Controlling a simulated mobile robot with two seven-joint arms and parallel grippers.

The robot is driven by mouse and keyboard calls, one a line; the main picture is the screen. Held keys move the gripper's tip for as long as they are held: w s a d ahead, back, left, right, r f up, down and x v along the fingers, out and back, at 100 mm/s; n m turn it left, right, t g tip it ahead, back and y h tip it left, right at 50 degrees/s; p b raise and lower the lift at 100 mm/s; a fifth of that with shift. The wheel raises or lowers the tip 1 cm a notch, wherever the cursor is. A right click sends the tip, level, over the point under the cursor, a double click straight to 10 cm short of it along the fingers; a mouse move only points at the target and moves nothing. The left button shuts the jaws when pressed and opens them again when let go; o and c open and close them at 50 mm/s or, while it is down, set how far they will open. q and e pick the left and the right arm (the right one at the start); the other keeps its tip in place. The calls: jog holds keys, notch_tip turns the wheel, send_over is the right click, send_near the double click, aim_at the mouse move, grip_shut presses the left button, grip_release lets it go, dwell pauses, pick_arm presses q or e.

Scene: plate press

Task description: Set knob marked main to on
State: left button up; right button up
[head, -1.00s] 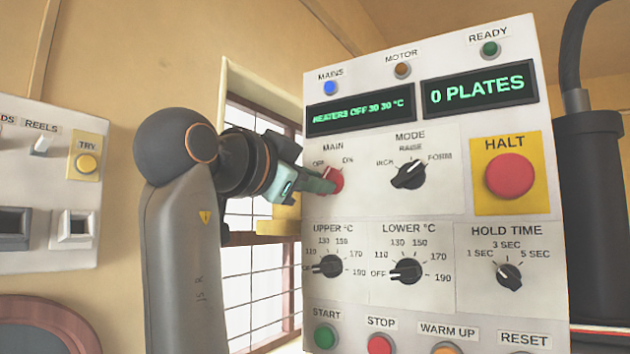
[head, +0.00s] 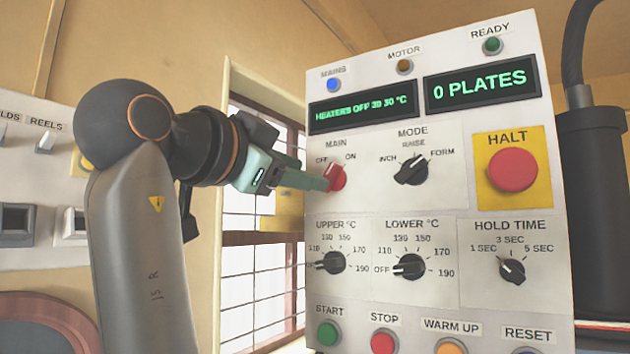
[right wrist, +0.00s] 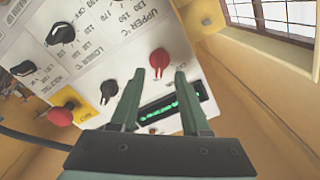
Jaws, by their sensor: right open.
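The red MAIN knob (head: 337,177) is on the white control panel, between the OFF and ON labels. Its pointer leans to the upper right, toward ON. My right gripper (head: 322,182) is at the knob, coming in from the left. In the right wrist view my two right fingers (right wrist: 158,78) are apart, with the red knob (right wrist: 159,58) showing in the gap just past their tips. I cannot tell if a finger touches it. My left gripper is not in view.
The black MODE knob (head: 411,170) is right of MAIN, and the UPPER °C knob (head: 332,262) is below. The red HALT button (head: 512,170) is further right. The display (head: 362,108) reads heaters off. A second panel (head: 40,186) is at left.

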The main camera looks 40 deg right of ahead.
jog(key=v, duration=0.8)
jog(key=shift+b, duration=0.3)
